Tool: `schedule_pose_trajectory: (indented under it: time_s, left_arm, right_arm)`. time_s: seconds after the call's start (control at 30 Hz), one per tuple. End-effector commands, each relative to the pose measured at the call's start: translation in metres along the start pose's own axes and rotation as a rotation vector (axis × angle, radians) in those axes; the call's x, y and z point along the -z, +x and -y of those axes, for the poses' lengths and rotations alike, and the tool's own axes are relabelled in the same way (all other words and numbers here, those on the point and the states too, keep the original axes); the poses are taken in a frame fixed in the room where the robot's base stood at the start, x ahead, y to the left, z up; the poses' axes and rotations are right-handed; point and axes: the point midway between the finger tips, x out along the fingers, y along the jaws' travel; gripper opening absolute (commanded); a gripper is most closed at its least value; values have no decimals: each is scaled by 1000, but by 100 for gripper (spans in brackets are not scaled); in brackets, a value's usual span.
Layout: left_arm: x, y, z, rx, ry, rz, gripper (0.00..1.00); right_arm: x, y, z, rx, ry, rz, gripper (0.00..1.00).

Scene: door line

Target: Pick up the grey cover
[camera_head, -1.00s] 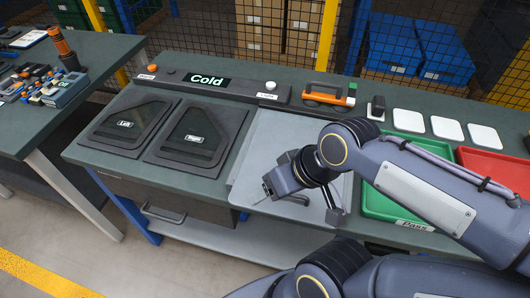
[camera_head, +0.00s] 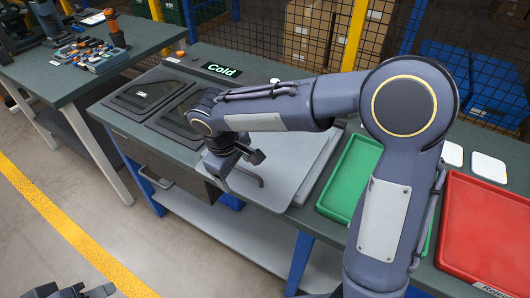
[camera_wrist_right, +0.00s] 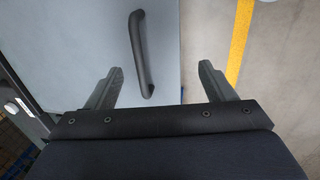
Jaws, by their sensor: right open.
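The grey cover (camera_head: 290,160) is a flat light-grey panel on the bench, right of two black lids. It carries a dark bar handle (camera_head: 250,174) near its front left. My right gripper (camera_head: 237,172) hangs over the cover's front left part, by the handle. In the right wrist view the handle (camera_wrist_right: 141,52) stands on the cover (camera_wrist_right: 90,45), between the lines of the open fingers (camera_wrist_right: 161,75); I see no contact. My arm hides part of the cover. My left gripper (camera_head: 75,292) shows only partly at the bottom left edge, its jaws unclear.
Two black lids (camera_head: 146,92) lie left of the cover, below a sign reading Cold (camera_head: 219,70). A green tray (camera_head: 352,172) and a red tray (camera_head: 490,230) are to the right. A side table (camera_head: 90,75) with parts stands at left. Floor in front is clear.

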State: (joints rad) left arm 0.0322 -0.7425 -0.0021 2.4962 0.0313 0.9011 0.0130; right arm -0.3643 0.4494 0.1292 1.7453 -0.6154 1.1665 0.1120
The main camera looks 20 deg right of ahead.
Motion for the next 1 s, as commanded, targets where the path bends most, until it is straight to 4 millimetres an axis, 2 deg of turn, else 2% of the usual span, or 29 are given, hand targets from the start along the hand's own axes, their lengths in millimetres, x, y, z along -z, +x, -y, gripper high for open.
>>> schedule_pose_trajectory:
  time_s: [0.3, 0.6, 1.0]
  left_arm:
    - [1, -2, -1, 0, 0, 0, 36]
    - [1, -2, -1, 0, 0, 0, 36]
    - [1, -2, -1, 0, 0, 0, 36]
  right_arm:
    - [-7, 44, 1, 1, 1, 2, 76]
    - [-7, 50, 1, 1, 2, 0, 76]
    - [-7, 49, 1, 1, 2, 0, 25]
